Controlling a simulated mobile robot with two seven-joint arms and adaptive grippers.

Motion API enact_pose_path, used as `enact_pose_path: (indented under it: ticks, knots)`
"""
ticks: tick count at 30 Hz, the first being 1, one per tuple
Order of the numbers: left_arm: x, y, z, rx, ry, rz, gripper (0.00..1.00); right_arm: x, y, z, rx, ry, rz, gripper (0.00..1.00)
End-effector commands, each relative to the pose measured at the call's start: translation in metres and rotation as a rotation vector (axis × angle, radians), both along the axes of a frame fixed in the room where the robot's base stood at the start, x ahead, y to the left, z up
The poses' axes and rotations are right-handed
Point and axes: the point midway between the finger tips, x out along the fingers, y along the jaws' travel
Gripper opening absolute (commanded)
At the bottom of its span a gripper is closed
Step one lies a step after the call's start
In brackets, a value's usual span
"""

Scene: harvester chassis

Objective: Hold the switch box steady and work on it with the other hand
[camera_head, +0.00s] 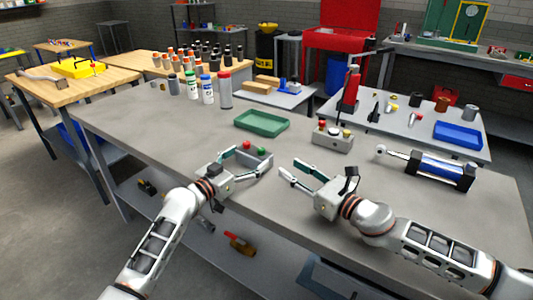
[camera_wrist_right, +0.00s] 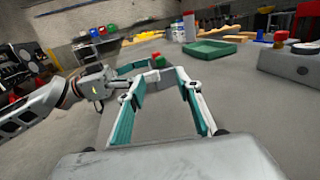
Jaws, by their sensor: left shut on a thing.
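The grey switch box (camera_head: 263,157) with one red and one green button lies on the grey workbench (camera_head: 165,122). My left gripper (camera_head: 248,165) is shut on it, with a finger on either side. The box also shows in the right wrist view (camera_wrist_right: 135,67), beyond my right fingers and partly hidden by the left gripper. My right gripper (camera_head: 288,170) is open and empty, to the right of the box and apart from it. Its spread teal-padded fingers also show in the right wrist view (camera_wrist_right: 155,75), with nothing between them.
A green tray (camera_head: 262,122) lies behind the switch box. A second button box (camera_head: 332,137) stands behind my right gripper. A blue cylinder (camera_head: 440,170) lies at the right. Several bottles (camera_head: 207,90) stand at the back left. The left part of the bench is clear.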

Motion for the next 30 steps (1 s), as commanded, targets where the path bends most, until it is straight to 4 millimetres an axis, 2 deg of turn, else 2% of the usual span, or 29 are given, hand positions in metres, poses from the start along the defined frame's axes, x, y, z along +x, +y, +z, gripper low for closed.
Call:
enact_pose_path:
  ticks: [5,18,24,30]
  knots:
    - [0.000,-0.001,0.000,0.001,0.000,-0.001,0.44,0.016,0.012,0.001,0.001,-0.003,-0.003,0.34]
    - [0.000,0.000,0.000,0.001,0.000,-0.001,0.44,0.077,0.062,0.000,0.002,-0.001,-0.003,0.34]
    - [0.000,0.000,0.000,0.001,0.000,-0.001,0.44,0.090,0.071,0.001,0.000,-0.001,-0.002,0.34]
    - [0.000,0.000,0.000,0.001,0.000,0.000,0.44,0.092,0.074,0.000,-0.001,-0.001,-0.001,0.34]
